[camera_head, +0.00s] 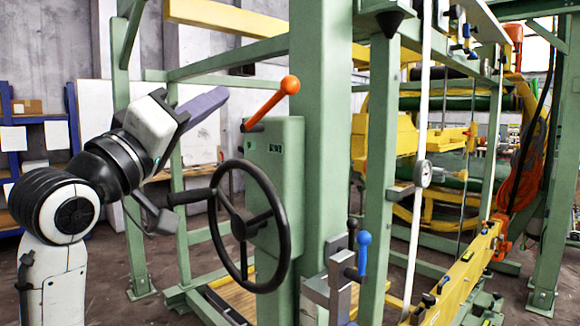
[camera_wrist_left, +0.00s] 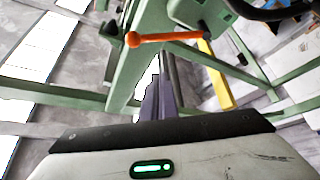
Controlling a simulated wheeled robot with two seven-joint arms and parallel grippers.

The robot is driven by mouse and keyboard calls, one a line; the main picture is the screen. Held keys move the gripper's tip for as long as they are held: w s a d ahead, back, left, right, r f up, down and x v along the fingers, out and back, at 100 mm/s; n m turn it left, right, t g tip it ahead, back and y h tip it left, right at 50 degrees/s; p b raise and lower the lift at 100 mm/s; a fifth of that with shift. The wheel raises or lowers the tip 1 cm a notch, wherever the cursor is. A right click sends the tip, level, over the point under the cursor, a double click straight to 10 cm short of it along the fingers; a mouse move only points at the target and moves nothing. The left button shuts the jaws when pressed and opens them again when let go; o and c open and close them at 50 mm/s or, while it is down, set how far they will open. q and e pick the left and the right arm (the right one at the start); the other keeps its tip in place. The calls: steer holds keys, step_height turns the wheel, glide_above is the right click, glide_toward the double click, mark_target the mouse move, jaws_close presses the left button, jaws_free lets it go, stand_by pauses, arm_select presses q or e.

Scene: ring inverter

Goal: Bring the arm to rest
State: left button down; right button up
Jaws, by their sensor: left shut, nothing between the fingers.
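My left arm comes in from the left in the head view, bent at the elbow and raised. Its left gripper (camera_head: 214,99) has purple-grey fingers pointing up and to the right; they are shut and empty. In the left wrist view the shut fingers (camera_wrist_left: 155,88) stand upright in the middle. The orange lever (camera_head: 272,103) with its ball knob is on the green box (camera_head: 276,150), to the right of the fingertips. The lever (camera_wrist_left: 165,37) also shows in the left wrist view, beyond the fingertips, with a visible gap. My right gripper does not show.
A black handwheel (camera_head: 281,211) with a side handle stands below the gripper, in front of the green frame (camera_head: 322,130). A blue-knobbed lever (camera_head: 363,252) is lower right. Shelves (camera_head: 42,120) stand at the far left. Open floor lies below the left arm.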

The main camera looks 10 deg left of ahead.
arm_select(q)
step_height(320, 180, down, 35)
steer(key=d+m+g+y, duration=0.1)
steer(key=m+g+y, duration=0.15)
steer(key=g, duration=0.55)
steer(key=s+f+m+g+y, duration=0.1)
steer(key=s+f+g, duration=0.1)
steer(key=s+f, duration=0.45)
steer(key=s+f+m+g+y, duration=0.1)
steer(key=s+f+g, duration=0.15)
steer(key=f, duration=0.75)
steer(key=s+f+m+g+y, duration=0.1)
steer(key=s+f+g, duration=0.2)
steer(key=s+f, duration=0.55)
steer(key=s+f+m+g, duration=0.1)
steer(key=s+f+g, duration=0.3)
steer(key=s, duration=0.8)
steer(key=w+d+f+t+h, duration=0.1)
steer(key=w+d+f+t, duration=0.1)
steer(key=f, duration=0.4)
steer(key=w+d+f+t+h, duration=0.1)
steer(key=w+d+f+t, duration=0.1)
steer(key=f, duration=0.4)
steer(key=shift+w+d+t, duration=0.25)
steer(key=shift+d+t, duration=0.4)
steer(key=shift+t, duration=0.3)
